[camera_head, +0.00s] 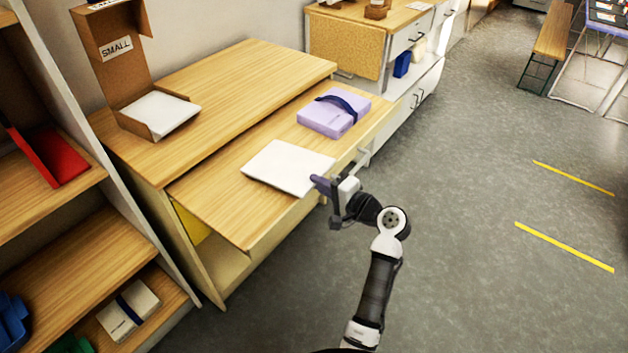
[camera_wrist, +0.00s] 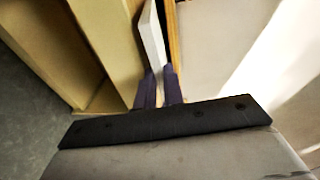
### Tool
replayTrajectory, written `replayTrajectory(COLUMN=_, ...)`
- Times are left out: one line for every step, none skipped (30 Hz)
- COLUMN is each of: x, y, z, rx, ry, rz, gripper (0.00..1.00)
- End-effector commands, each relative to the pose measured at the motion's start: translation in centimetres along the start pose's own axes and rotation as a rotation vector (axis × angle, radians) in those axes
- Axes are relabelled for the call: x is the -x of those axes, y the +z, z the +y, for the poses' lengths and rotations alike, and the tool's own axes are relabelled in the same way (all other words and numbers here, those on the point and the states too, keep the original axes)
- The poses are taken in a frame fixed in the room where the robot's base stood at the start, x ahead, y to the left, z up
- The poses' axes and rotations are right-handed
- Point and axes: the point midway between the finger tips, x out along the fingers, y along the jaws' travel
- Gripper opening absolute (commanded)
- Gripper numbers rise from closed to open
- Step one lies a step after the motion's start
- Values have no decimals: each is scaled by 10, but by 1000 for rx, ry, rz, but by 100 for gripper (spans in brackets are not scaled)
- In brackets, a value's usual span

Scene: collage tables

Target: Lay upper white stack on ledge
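A white stack (camera_head: 289,167) lies flat over the pull-out ledge (camera_head: 235,212), with its right corner at the ledge's front edge. I cannot tell whether it rests fully on the wood or is slightly above it. My gripper (camera_head: 326,189) is at that corner, its purple fingers closed about the edge of the stack. In the wrist view the thin white edge (camera_wrist: 152,35) runs in between the two fingertips (camera_wrist: 158,82). Another white stack (camera_head: 160,112) lies in the cardboard holder (camera_head: 122,60) marked SMALL on the upper table (camera_head: 225,85).
A lilac stack with a dark strap (camera_head: 333,113) lies on the ledge, behind and right of the white one. The front left of the ledge is bare. A shelf unit (camera_head: 85,245) stands at left. The floor (camera_head: 480,200) at right is open.

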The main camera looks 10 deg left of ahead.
Motion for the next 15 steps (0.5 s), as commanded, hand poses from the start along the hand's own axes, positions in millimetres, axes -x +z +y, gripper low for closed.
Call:
replayTrajectory(x=17, y=-9, z=39, rx=-45, ry=63, rz=32, gripper=18)
replayTrajectory(x=17, y=-9, z=39, rx=-45, ry=63, rz=32, gripper=18)
replayTrajectory(x=17, y=-9, z=38, rx=-45, ry=63, rz=32, gripper=18)
replayTrajectory(x=18, y=-9, z=36, rx=-45, ry=63, rz=32, gripper=18)
replayTrajectory(x=19, y=-9, z=35, rx=-45, ry=63, rz=32, gripper=18)
replayTrajectory(x=20, y=-10, z=31, rx=-45, ry=63, rz=32, gripper=18)
replayTrajectory(x=22, y=-10, z=28, rx=-45, ry=63, rz=31, gripper=19)
replayTrajectory(x=24, y=-10, z=25, rx=-45, ry=63, rz=32, gripper=18)
replayTrajectory(x=27, y=-11, z=21, rx=-46, ry=63, rz=32, gripper=35)
replayTrajectory(x=30, y=-11, z=16, rx=-45, ry=63, rz=32, gripper=51)
replayTrajectory(x=32, y=-11, z=12, rx=-44, ry=61, rz=31, gripper=63)
replayTrajectory(x=35, y=-12, z=6, rx=-43, ry=60, rz=30, gripper=65)
replayTrajectory(x=37, y=-12, z=2, rx=-42, ry=58, rz=29, gripper=65)
replayTrajectory(x=39, y=-12, z=-3, rx=-42, ry=58, rz=28, gripper=65)
replayTrajectory(x=42, y=-12, z=-8, rx=-41, ry=57, rz=27, gripper=65)
